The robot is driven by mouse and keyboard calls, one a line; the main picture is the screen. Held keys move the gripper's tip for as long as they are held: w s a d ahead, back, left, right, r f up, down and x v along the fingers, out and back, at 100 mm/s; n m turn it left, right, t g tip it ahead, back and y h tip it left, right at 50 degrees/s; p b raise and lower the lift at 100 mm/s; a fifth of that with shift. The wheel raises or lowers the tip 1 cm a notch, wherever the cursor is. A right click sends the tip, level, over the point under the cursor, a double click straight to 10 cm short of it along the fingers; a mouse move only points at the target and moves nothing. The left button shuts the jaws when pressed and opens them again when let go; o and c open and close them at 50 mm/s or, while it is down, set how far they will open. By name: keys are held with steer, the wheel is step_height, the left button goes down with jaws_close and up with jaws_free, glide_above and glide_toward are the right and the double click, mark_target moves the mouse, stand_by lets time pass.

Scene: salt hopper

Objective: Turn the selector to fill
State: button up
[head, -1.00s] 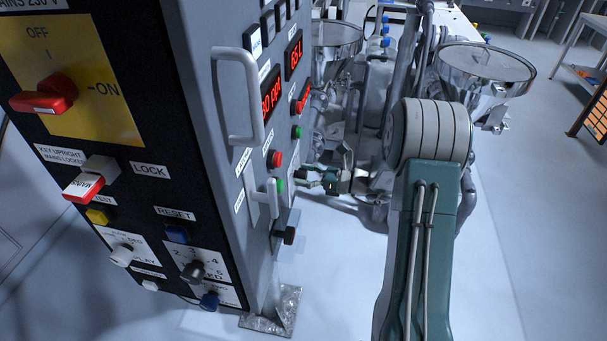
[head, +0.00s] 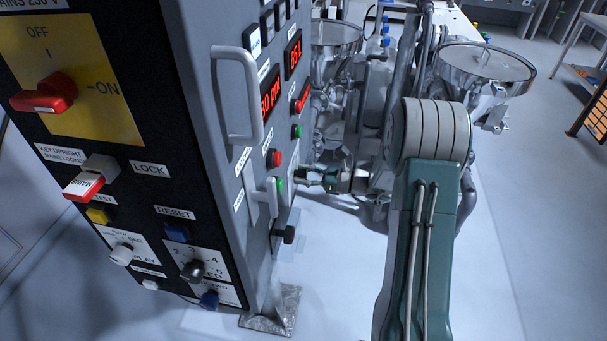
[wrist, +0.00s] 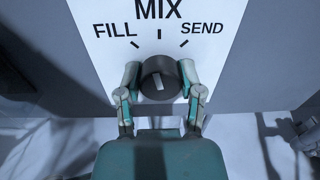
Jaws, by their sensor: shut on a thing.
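The selector (wrist: 160,76) is a dark round knob on a white plate (wrist: 107,43) in the wrist view. FILL is printed at upper left, MIX at the top and SEND at upper right, each with a tick line. A pale mark shows on the knob's face; which label it points to is hard to tell. My gripper (wrist: 160,79) has one finger on each side of the knob and is shut on it. In the head view my gripper (head: 310,178) is against the side of the grey cabinet; the selector cannot be made out there.
The grey cabinet (head: 205,125) carries a bar handle (head: 253,95), a smaller handle (head: 271,197), a red button (head: 275,158) and red displays near my gripper. Metal hoppers (head: 485,62) stand behind my arm. The pale floor to the right is mostly clear.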

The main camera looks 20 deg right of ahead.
steer(key=n, duration=0.6)
steer(key=shift+n, duration=0.4)
stand_by(0.4)
steer(key=o, duration=1.1)
steer(key=shift+o, duration=0.2)
steer(key=v, duration=1.2)
steer(key=shift+f, duration=0.3)
steer(key=shift+w, duration=0.1)
